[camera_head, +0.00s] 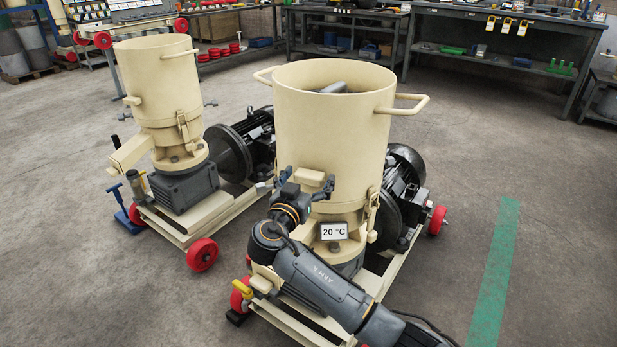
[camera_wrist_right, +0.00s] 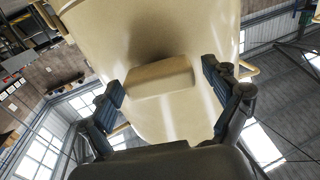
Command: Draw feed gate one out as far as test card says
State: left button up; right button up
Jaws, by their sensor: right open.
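The nearer cream pellet mill (camera_head: 330,125) stands in the middle of the head view. A cream block (camera_head: 308,177), apparently a feed gate's grip, sticks out of its hopper front. My right gripper (camera_head: 306,183) is open at this block, with a finger on each side. In the right wrist view the block (camera_wrist_right: 160,77) lies between and beyond the spread fingertips (camera_wrist_right: 163,92), with gaps on both sides. A small white plate (camera_head: 333,231) reading "20 °C" is on the mill below. No test card with a legible draw distance shows. My left gripper is out of view.
A second cream mill (camera_head: 158,85) stands at the left with a similar block (camera_head: 132,100). Black motors (camera_head: 400,190) and red wheels (camera_head: 202,254) flank the frames. Yellow-and-white tags (camera_head: 507,25) hang on the back bench. Open floor with a green stripe (camera_head: 495,275) lies right.

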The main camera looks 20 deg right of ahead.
jog(key=shift+c, duration=0.2)
jog(key=c, duration=1.6)
jog(key=shift+s+a+f, duration=0.1)
jog(key=shift+s+a, duration=0.1)
jog(key=shift+a, duration=0.05)
jog(key=shift+c, duration=0.2)
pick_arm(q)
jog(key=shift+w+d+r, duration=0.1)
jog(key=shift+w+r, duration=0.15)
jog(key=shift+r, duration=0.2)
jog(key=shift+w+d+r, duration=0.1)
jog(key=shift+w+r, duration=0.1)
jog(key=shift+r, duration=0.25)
pick_arm(e)
jog(key=shift+v, duration=1.85)
jog(key=o, duration=1.3)
jog(key=shift+c, duration=0.2)
jog(key=o, duration=0.4)
jog(key=shift+s, duration=0.1)
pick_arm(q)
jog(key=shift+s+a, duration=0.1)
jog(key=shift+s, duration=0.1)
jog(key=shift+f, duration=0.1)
